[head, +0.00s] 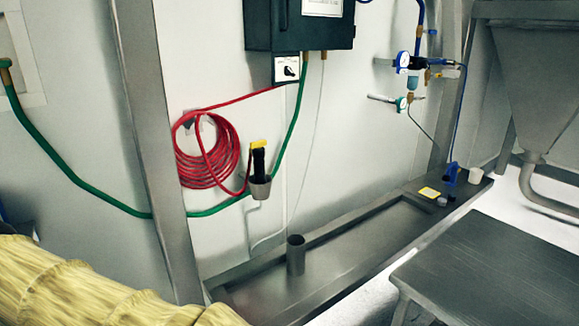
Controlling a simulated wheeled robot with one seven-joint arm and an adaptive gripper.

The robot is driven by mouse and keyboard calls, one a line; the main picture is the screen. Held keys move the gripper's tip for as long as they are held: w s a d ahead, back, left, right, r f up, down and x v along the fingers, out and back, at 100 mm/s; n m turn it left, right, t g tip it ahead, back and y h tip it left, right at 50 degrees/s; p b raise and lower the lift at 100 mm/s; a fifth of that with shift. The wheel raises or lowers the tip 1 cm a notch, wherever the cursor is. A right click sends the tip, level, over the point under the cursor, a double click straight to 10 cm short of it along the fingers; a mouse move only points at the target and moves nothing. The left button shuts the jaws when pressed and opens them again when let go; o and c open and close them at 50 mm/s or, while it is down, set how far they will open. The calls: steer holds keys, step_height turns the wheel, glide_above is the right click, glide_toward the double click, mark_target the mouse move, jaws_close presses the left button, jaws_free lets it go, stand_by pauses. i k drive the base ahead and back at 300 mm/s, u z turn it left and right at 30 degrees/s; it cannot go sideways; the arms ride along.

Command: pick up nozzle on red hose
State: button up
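The red hose (207,168) hangs in a coil on the white wall, left of the middle in the head view. Its end runs to a black nozzle with a yellow top (258,158). The nozzle stands upright in a small grey cup holder (260,188) on the wall, just right of the coil. The nozzle's lower end is hidden inside the holder. My gripper is not in view.
A steel post (160,150) stands left of the coil. A dark control box (300,25) hangs above. A green hose (85,188) runs along the wall. Below are a metal trough (345,245) with a short upright tube (296,257) and a steel table (500,270) at right.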

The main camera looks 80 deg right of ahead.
mark_target(259, 154)
steer(key=u, duration=1)
steer(key=k, duration=0.85)
steer(key=z, duration=2.35)
